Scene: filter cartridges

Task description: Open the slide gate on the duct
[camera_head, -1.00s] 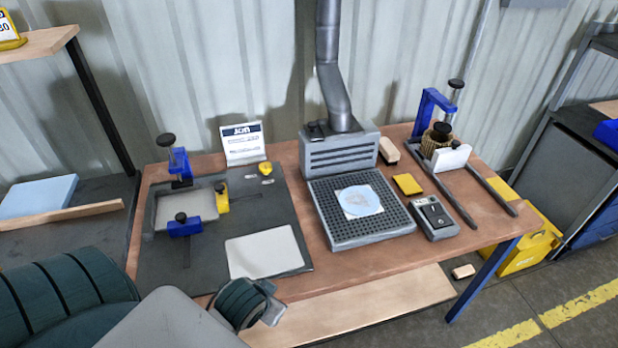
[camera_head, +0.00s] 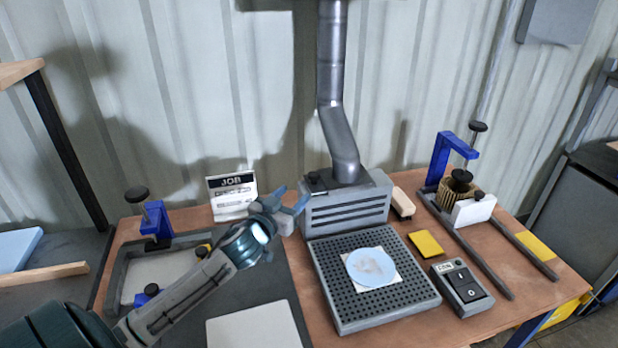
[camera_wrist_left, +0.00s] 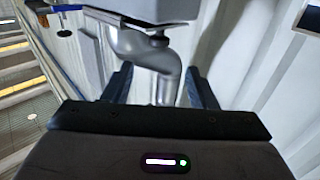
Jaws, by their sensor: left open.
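The grey metal duct (camera_head: 338,120) rises from the slotted extraction hood (camera_head: 345,208) at the back of the bench. A small dark piece (camera_head: 317,183), perhaps the slide gate's handle, sits on the hood top left of the duct's foot. My left gripper (camera_head: 292,200) is open and empty, at the hood's left end, below and left of the dark piece. In the left wrist view the duct (camera_wrist_left: 168,88) appears upside down between my two open fingers (camera_wrist_left: 158,72). The gate plate cannot be made out. My right gripper is out of view.
A perforated grey tray (camera_head: 410,303) with a pale blue disc (camera_head: 371,267) lies before the hood. The job card (camera_head: 232,197) stands left of my gripper. A wooden block (camera_head: 403,204) and a blue clamp (camera_head: 443,160) stand to the right.

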